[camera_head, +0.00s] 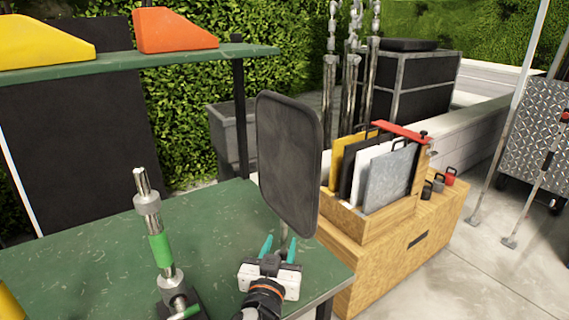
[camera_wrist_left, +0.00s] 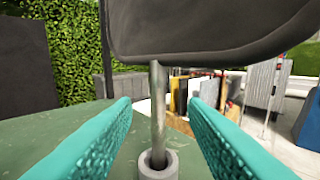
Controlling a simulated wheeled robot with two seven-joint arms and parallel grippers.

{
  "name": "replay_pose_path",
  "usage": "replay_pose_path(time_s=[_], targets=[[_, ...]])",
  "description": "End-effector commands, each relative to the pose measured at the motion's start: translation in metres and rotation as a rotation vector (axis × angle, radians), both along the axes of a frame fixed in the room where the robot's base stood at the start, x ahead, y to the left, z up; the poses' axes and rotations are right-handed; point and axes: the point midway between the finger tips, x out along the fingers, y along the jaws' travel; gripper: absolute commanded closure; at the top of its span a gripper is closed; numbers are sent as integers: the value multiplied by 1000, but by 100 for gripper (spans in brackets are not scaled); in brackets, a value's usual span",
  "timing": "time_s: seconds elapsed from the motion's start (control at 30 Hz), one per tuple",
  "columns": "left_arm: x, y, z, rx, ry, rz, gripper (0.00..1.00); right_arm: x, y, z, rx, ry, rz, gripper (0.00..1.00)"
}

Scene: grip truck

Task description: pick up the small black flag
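The small black flag (camera_head: 288,160) is a dark rounded panel standing upright at the right end of the green table. In the left wrist view its panel (camera_wrist_left: 210,30) fills the top, and its thin metal stem (camera_wrist_left: 158,110) drops into a grey socket (camera_wrist_left: 158,168). My left gripper (camera_head: 280,243) is low, below the panel, with its teal fingers apart. In the left wrist view the stem shows in the gap between the fingers (camera_wrist_left: 160,104), with space on both sides; whether it is fully between the tips is unclear. My right gripper is out of view.
A metal post with a green band (camera_head: 160,248) stands left of my left gripper on the green table (camera_head: 90,245). A shelf (camera_head: 130,60) holds orange and yellow wedges. A wooden crate (camera_head: 385,215) with upright panels stands beyond the flag to the right.

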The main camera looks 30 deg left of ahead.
Motion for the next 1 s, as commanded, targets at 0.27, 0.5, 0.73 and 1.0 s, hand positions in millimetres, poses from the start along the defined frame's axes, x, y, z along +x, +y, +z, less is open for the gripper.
replay_pose_path(time_s=[0.27, 0.5, 0.73, 1.0], targets=[[23, 10, 3, 2, 1, -1, 61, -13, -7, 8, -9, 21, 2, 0], [55, 24, 7, 3, 1, -1, 61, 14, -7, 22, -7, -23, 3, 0], [63, 28, 5, 0, 1, -1, 61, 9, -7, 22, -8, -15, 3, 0], [62, 28, 5, -1, 2, -1, 85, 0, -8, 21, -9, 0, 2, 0]])
